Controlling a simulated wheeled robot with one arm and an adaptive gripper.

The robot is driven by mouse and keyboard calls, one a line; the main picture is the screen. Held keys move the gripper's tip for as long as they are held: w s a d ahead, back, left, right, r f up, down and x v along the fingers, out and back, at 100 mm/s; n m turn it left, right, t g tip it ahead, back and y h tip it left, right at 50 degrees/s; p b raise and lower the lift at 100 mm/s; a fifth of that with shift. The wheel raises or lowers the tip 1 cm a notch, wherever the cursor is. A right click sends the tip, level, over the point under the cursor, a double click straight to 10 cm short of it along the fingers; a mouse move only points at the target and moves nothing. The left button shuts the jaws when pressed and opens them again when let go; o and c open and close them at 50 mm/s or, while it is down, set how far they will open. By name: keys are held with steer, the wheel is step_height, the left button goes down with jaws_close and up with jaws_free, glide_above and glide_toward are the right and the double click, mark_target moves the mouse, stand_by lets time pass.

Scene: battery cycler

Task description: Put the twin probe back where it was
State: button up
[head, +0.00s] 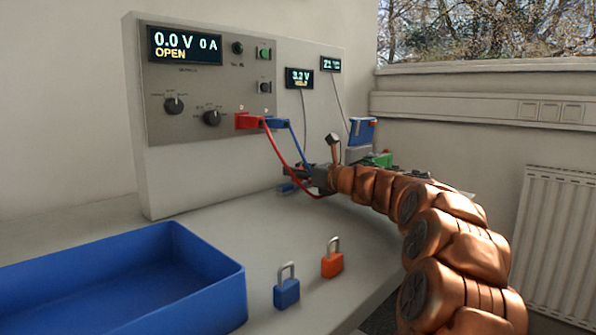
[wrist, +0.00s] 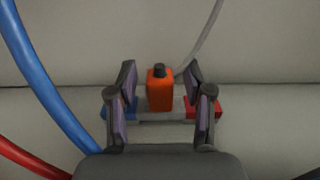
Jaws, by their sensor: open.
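The twin probe appears to be the orange body (wrist: 160,92) with a black top and a thin grey cable (wrist: 203,38), seen in the wrist view. It stands upright at a pale grey bar (wrist: 178,110) with a blue end (wrist: 120,108) and a red end (wrist: 204,108). My gripper (wrist: 160,74) is open, with one finger on each side of the orange body and gaps visible on both sides. In the head view my gripper (head: 303,178) is low in front of the panel, and the orange body cannot be made out there.
Red (head: 283,158) and blue (head: 297,145) leads hang from the panel (head: 190,150) close to my gripper. A blue holder (head: 361,131) stands behind my arm. A blue tray (head: 120,318), a blue padlock (head: 287,292) and an orange padlock (head: 332,262) are in front.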

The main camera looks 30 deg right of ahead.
steer(key=shift+r, duration=0.1)
steer(key=p+v, duration=0.1)
steer(key=v, duration=1.1)
steer(key=shift+a, duration=0.1)
stand_by(0.5)
